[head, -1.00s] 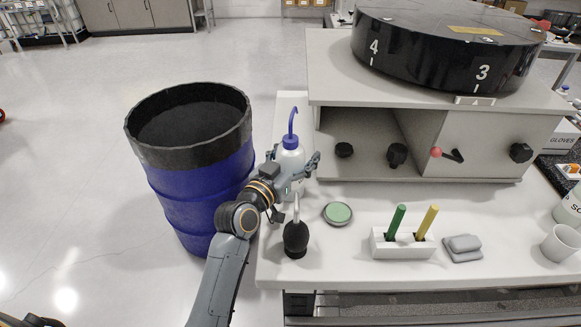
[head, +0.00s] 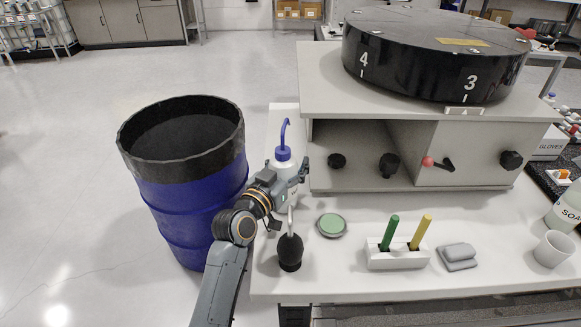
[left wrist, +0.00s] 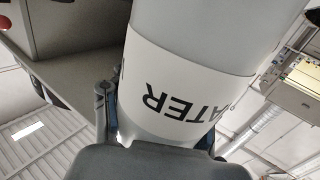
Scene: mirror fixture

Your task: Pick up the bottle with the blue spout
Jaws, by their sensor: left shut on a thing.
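The bottle with the blue spout (head: 283,155) is a white squeeze bottle, upright at the left end of the bench beside the grey cabinet. Its bent blue spout rises above the blue cap. My left gripper (head: 297,173) is shut around its body, hiding part of it. In the left wrist view the bottle (left wrist: 200,60) fills the middle, its white label reading "ATER" upside down, and my left gripper's fingers (left wrist: 155,125) lie on both sides. Its base is mostly hidden, and I cannot see a gap under it. My right gripper is not in view.
A black bulb blower (head: 290,252) stands just in front of the gripper. A green-topped disc (head: 331,225), a white holder (head: 398,259) with two sticks and grey pads (head: 458,256) lie to the right. A blue drum (head: 190,205) stands left of the bench.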

